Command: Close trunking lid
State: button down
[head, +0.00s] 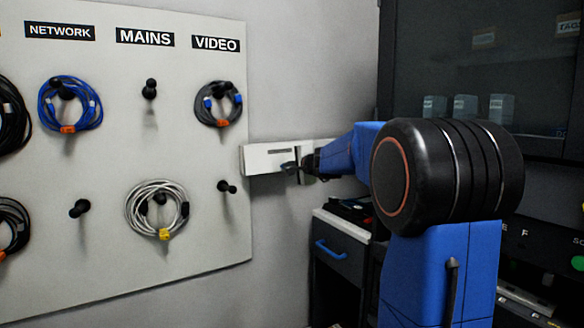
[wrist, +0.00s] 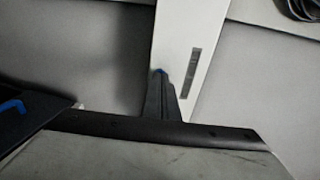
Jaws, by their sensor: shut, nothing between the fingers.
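The white trunking (head: 270,158) runs along the wall to the right of the pegboard in the head view. A dark slot-like label marks its front face. In the wrist view the trunking (wrist: 184,50) appears as a white strip running up the picture, with the dark label on its right side. My gripper (head: 292,167) is shut and empty, with its tips at the trunking's front face. In the wrist view the closed fingers (wrist: 161,74) overlap the trunking; I cannot tell whether they touch it. My arm hides the trunking's right part, and I cannot make out the lid's edge.
The pegboard (head: 110,262) on the left holds coiled cables on black pegs, including a blue coil (head: 46,102) and a grey-white coil (head: 133,207). A dark drawer cabinet with a blue handle (head: 330,249) stands below the trunking. A dark glass-fronted cabinet (head: 440,75) is at the right.

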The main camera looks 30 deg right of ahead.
dwell(0.3)
jog(key=shift+w+f, duration=0.9)
jog(key=shift+w, duration=0.05)
jog(key=shift+s, duration=0.1)
